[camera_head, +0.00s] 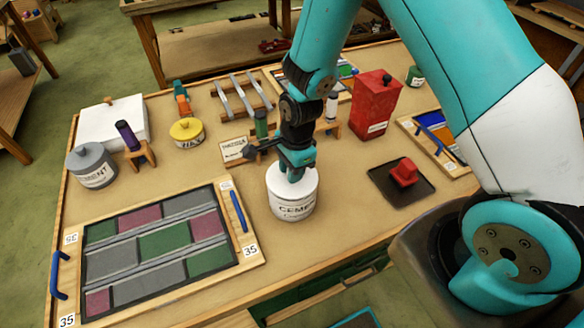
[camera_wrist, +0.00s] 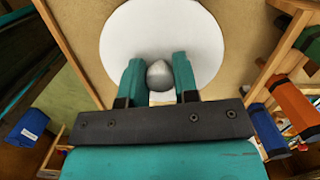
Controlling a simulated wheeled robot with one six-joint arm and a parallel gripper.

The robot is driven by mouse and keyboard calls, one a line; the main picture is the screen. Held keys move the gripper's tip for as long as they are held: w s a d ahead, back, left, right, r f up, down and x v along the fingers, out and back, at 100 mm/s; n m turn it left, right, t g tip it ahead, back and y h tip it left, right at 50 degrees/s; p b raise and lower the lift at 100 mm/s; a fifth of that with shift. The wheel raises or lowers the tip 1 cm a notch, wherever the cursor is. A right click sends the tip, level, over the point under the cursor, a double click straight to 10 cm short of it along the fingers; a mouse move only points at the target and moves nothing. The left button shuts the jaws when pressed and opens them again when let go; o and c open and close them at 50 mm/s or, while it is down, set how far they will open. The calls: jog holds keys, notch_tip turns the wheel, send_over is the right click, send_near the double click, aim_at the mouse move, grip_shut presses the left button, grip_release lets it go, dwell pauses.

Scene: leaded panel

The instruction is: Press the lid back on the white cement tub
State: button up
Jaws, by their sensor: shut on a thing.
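The white cement tub (camera_head: 293,208) stands upright near the middle of the bench, its "CEMENT" label facing me. Its white lid (camera_head: 275,178) is at the top of the tub, under my gripper (camera_head: 296,172). In the wrist view the round white lid (camera_wrist: 120,50) fills the upper middle, with a grey knob (camera_wrist: 160,74) between the two teal fingers. My gripper (camera_wrist: 159,80) is shut on the knob from above. The lid looks level and in line with the tub; I cannot tell whether it is fully seated. The fingers hide part of the lid.
A leaded panel (camera_head: 150,245) with blue handles lies left of the tub. A black tray (camera_head: 385,190) with a red block (camera_head: 403,172) is to the right. A grey cement tub (camera_head: 92,168), yellow tin (camera_head: 187,133) and red canister (camera_head: 372,103) stand farther off. Bare bench lies in front.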

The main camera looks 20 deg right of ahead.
dwell(0.8)
jog(key=o, duration=1)
jog(key=shift+f+b, duration=0.3)
jog(key=shift+f, duration=0.25)
jog(key=shift+r, duration=0.15)
dwell(0.7)
jog(key=o, duration=0.6)
jog(key=shift+r, duration=0.1)
